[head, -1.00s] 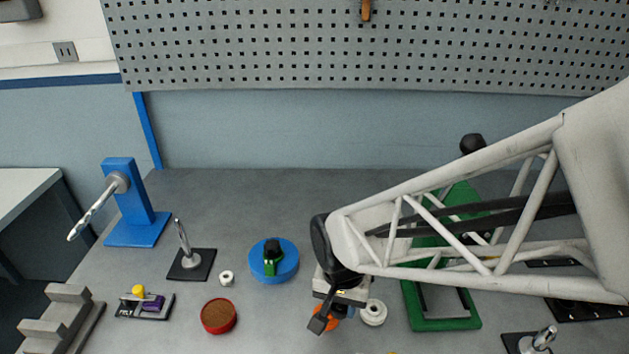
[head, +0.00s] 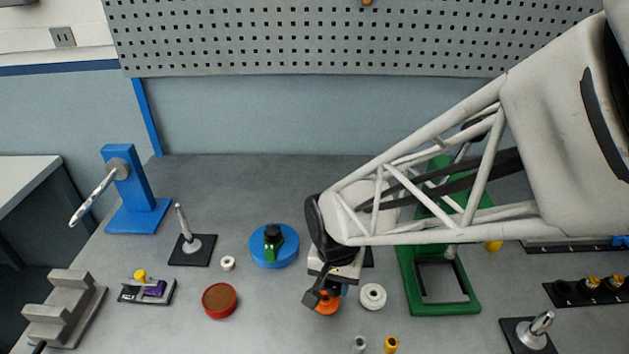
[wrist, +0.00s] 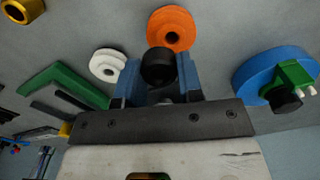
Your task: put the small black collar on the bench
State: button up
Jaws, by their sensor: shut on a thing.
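My gripper (wrist: 159,60) is shut on the small black collar (wrist: 158,69), which sits between its two blue fingers in the wrist view. In the head view my gripper (head: 340,287) is low over the bench (head: 300,335), beside an orange flanged pulley (head: 327,304). I cannot make out the collar there, and the gap beneath it cannot be judged. In the wrist view the orange pulley (wrist: 171,28) lies just beyond the collar.
A white pulley (head: 372,296) lies right of the gripper, with a green frame (head: 441,313) beyond it. A blue disc (head: 274,246) with a green-and-black knob is to the left. A white collar (head: 360,344) and a yellow collar (head: 391,344) stand in front. Bare bench lies front left.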

jog(key=w+a, duration=0.1)
jog(key=w, duration=0.3)
jog(key=w+a, duration=0.2)
jog(key=w, duration=0.2)
jog(key=w+a+f, duration=0.1)
jog(key=w, duration=0.3)
jog(key=shift+a, duration=0.25)
jog(key=shift+f, duration=0.2)
jog(key=shift+f, duration=1.65)
jog(key=shift+f, duration=0.1)
jog(key=o, duration=0.6)
notch_tip(320, 180, up, 12)
jog(key=shift+r, duration=0.15)
